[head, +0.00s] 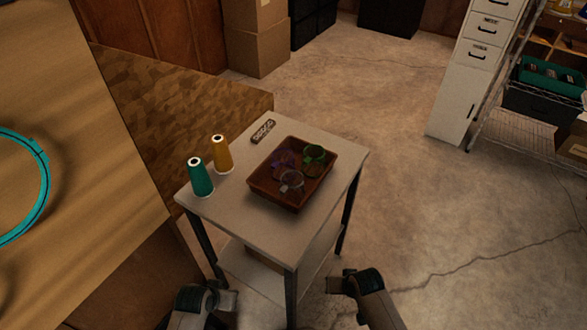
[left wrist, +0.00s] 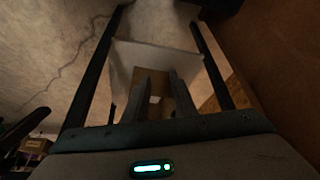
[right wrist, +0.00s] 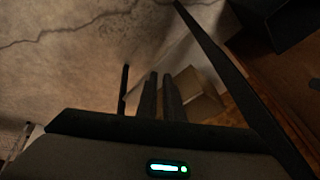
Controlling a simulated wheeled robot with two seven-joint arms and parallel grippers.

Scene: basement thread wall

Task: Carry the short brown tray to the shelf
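The short brown tray (head: 301,203) sits on top of a small grey table (head: 240,228) in the head view. It holds a green ring-like item (head: 313,156), a purple item and a clear one. My left gripper (head: 226,299) is low in front of the table's near left side, empty and open, with a gap between its fingers in the left wrist view (left wrist: 167,92). My right gripper (head: 340,284) is low by the table's near right side, empty, its fingers a narrow gap apart in the right wrist view (right wrist: 160,96). Both are apart from the tray. A wire shelf (head: 488,143) stands at the right.
Teal (head: 201,178) and yellow (head: 222,155) thread cones and a dark label-like item (head: 263,131) share the tabletop. A wooden worktop (head: 85,180) is at left. A white cabinet (head: 465,85) stands beside the shelf. Concrete floor right of the table is clear.

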